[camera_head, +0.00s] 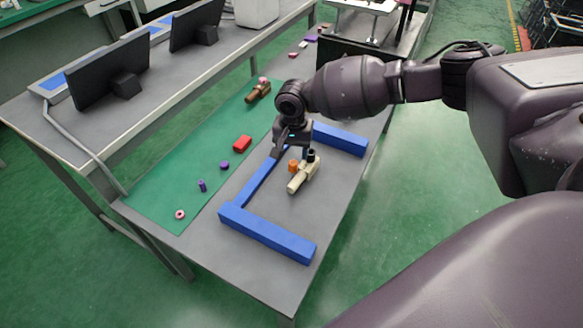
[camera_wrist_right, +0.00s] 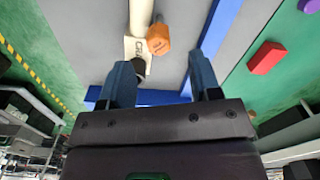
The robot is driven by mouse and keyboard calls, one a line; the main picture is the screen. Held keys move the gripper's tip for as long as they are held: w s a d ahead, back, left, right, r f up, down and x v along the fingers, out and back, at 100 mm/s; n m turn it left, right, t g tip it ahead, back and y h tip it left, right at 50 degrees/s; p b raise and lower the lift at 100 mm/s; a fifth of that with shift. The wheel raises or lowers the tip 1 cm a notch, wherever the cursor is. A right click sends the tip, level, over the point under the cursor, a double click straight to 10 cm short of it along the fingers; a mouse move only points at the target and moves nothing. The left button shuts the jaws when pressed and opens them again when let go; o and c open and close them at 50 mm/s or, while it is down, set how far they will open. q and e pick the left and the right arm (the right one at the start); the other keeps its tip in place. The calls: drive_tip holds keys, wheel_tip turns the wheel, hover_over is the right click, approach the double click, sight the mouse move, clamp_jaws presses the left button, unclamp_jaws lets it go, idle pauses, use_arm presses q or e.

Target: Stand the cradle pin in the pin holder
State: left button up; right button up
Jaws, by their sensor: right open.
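A cream fixture (camera_head: 301,178) with an upright orange piece (camera_head: 293,166) and a dark round piece (camera_head: 311,155) lies on the grey table inside the blue frame. In the right wrist view the cream fixture (camera_wrist_right: 136,46) bears lettering starting "CRA", with the orange hexagonal piece (camera_wrist_right: 158,39) beside it. I cannot tell which part is the cradle pin or which is the pin holder. My right gripper (camera_head: 292,150) is open above the fixture's far end. In the right wrist view its fingers (camera_wrist_right: 162,75) are apart with nothing clearly held. My left gripper is out of view.
Blue bars (camera_head: 266,235) frame the fixture on three sides. A green mat (camera_head: 160,205) holds a red block (camera_head: 242,144), purple pieces (camera_head: 202,186), a pink ring (camera_head: 180,214) and a brown fixture (camera_head: 257,93). The table's right side is open.

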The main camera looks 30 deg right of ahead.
sight(293, 162)
drive_tip(key=shift+f, duration=0.5)
wheel_tip(293, 162, down, 5)
drive_tip(key=shift+s+r+b, duration=0.15)
drive_tip(key=shift+r+b, duration=0.05)
drive_tip(key=shift+b, duration=0.7)
drive_tip(key=shift+f, duration=0.2)
drive_tip(key=shift+r, duration=0.2)
drive_tip(key=c, duration=1)
clamp_jaws()
drive_tip(key=shift+r, duration=0.1)
